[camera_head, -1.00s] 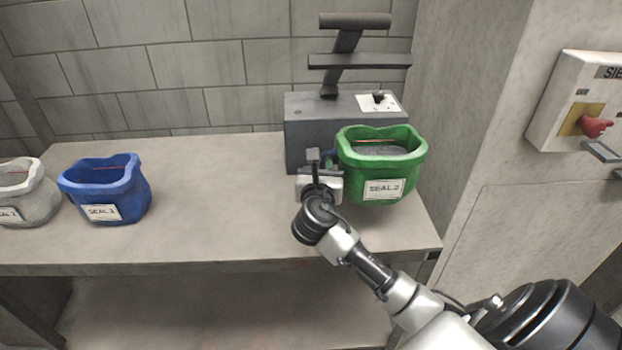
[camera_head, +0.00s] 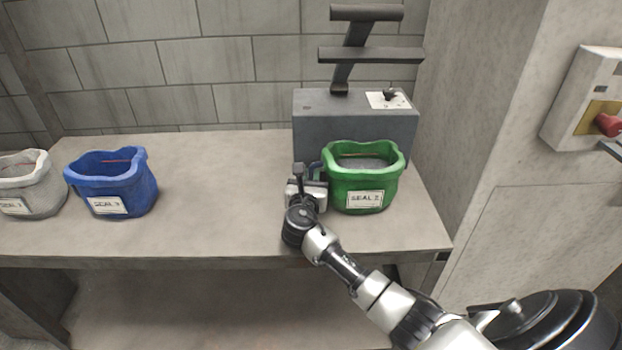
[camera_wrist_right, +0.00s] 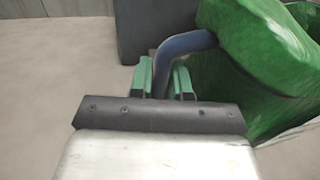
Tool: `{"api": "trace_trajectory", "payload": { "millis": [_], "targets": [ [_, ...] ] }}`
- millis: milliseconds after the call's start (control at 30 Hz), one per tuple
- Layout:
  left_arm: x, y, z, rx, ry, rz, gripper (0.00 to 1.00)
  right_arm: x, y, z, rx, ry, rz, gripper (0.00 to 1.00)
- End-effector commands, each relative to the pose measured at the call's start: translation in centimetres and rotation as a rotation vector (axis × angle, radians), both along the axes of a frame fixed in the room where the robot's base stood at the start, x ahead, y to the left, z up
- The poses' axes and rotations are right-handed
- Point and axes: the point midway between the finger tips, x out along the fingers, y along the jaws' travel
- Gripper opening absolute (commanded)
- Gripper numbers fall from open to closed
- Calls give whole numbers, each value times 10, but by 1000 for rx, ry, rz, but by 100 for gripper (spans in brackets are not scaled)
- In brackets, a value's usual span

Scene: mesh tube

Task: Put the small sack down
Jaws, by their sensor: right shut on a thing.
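The small sack is green with a white label (camera_head: 364,202), open at the top with grey contents. It is upright at the right part of the bench (camera_head: 230,228), in front of the grey machine. Its underside is at or just above the bench top; I cannot tell if it touches. My right gripper (camera_head: 308,178) is at the sack's left side. In the right wrist view the green fingers (camera_wrist_right: 164,78) are shut on the sack's blue-grey handle (camera_wrist_right: 188,42), and the green sack wall (camera_wrist_right: 262,55) is to the right. My left gripper is out of view.
A blue sack (camera_head: 112,184) and a pale grey sack (camera_head: 32,188) stand at the left of the bench. The grey machine (camera_head: 350,115) with dark bars is behind the green sack. A wall box with a red knob (camera_head: 606,124) is at right. The bench middle is clear.

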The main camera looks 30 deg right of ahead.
Motion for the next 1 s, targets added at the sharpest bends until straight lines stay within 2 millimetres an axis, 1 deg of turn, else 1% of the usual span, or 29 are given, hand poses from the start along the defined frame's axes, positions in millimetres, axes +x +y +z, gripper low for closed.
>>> {"api": "trace_trajectory", "payload": {
  "millis": [33,200,233,367,400,667,733,867,1000],
  "targets": [
    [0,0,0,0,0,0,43,0,0,3,-6,-3,0,0],
    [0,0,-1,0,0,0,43,0,0,1,-6,-2,0,0],
    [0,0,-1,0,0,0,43,0,0,-1,-1,1,0,21],
    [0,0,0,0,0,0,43,0,0,-1,0,0,0,40],
    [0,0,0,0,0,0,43,0,0,-1,0,0,0,43],
    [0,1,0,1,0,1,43,0,0,1,0,0,0,43],
    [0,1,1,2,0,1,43,-3,2,1,0,0,0,43],
    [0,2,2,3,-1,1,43,-16,15,0,0,1,3,43],
    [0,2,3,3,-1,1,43,-39,36,0,2,1,3,43]
  ]
}}
